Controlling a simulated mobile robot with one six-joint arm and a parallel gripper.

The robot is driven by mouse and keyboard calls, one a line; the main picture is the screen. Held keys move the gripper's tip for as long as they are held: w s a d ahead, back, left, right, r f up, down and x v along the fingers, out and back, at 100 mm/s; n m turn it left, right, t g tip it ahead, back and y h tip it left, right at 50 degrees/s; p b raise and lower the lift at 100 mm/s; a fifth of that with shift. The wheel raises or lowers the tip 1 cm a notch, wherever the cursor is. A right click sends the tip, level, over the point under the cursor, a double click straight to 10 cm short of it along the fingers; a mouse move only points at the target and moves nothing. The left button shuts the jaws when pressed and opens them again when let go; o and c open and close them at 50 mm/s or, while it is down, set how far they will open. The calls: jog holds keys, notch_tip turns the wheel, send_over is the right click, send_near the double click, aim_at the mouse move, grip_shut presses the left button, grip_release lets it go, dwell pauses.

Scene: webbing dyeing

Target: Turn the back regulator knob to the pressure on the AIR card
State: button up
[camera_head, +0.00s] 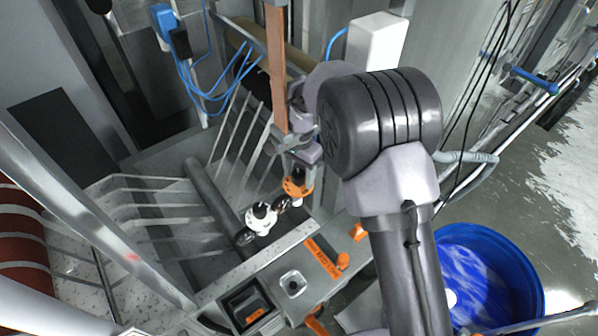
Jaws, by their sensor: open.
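Two regulators stand at the edge of the machine frame, near the picture's middle. The farther one is an orange regulator (297,187) with a dark top; the nearer one is a white regulator (260,217) with a black top. Dark round parts, perhaps gauges, sit beside them. My gripper (301,158) is open just above the orange regulator, pointing down; whether it touches the knob I cannot tell.
A blue tub (520,275) stands at lower right. An upright brown bar (277,70) rises close beside my gripper. Sloping rails and rollers fill the left.

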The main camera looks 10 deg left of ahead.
jog(key=shift+w+a+f, duration=0.1)
jog(key=shift+w, duration=0.05)
jog(key=shift+c, duration=1.4)
grip_shut()
jog(key=shift+m+b, duration=0.3)
jog(key=shift+b, duration=0.15)
jog(key=shift+f+m+b, duration=0.15)
jog(key=shift+m+b, duration=0.75)
jog(key=shift+b, duration=0.2)
jog(key=shift+r+m+b, duration=0.2)
jog(key=shift+m+b, duration=1.15)
jog(key=shift+m, duration=0.25)
jog(key=shift+o, duration=1.4)
grip_release()
